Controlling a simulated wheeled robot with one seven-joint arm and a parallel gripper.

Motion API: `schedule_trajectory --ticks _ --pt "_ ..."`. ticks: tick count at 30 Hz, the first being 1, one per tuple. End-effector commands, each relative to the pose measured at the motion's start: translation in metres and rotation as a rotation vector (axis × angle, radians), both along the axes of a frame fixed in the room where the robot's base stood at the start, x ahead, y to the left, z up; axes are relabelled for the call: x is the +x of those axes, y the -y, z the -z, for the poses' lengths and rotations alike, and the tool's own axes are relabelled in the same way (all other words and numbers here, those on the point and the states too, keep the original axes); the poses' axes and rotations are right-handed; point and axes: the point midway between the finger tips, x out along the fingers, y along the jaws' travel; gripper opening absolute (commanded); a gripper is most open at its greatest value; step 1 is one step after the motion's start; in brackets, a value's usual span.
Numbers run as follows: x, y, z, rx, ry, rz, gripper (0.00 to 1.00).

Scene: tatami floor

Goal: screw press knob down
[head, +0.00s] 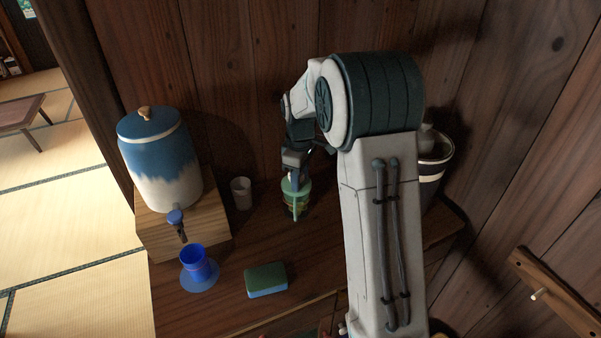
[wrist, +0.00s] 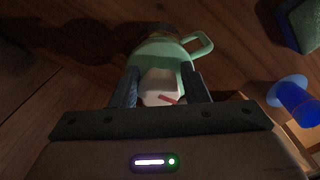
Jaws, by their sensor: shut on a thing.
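A green press (head: 293,204) with a side handle stands upright on the dark wooden counter, near the back wall. In the wrist view the press (wrist: 190,49) shows its pale green top and its handle to the right. My gripper (head: 294,177) points down at the top of the press. In the wrist view my gripper (wrist: 161,88) has one finger on each side of a pale knob (wrist: 160,82) with a red mark, and is shut on it. In the head view the knob is hidden by my gripper.
A blue and white dispenser (head: 155,160) stands on a wooden box (head: 200,238) at left. A grey cup (head: 241,193), a blue cup (head: 197,263) on a blue saucer (head: 199,281) and a green-blue sponge (head: 266,280) are on the counter. A bucket (head: 433,165) is partly hidden behind my arm.

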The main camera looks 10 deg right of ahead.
Motion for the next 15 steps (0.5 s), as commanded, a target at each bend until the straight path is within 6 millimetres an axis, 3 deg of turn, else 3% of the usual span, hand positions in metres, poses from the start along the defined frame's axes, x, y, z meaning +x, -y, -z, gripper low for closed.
schedule_trajectory --ticks 1,5,15 --pt "-0.0017 -0.005 0.0119 0.006 -0.012 0.019 0.28" --pt "-0.0017 -0.0053 0.0118 0.007 -0.012 0.071 0.26" --pt "-0.0017 -0.0024 0.0113 0.008 -0.013 0.482 0.23"
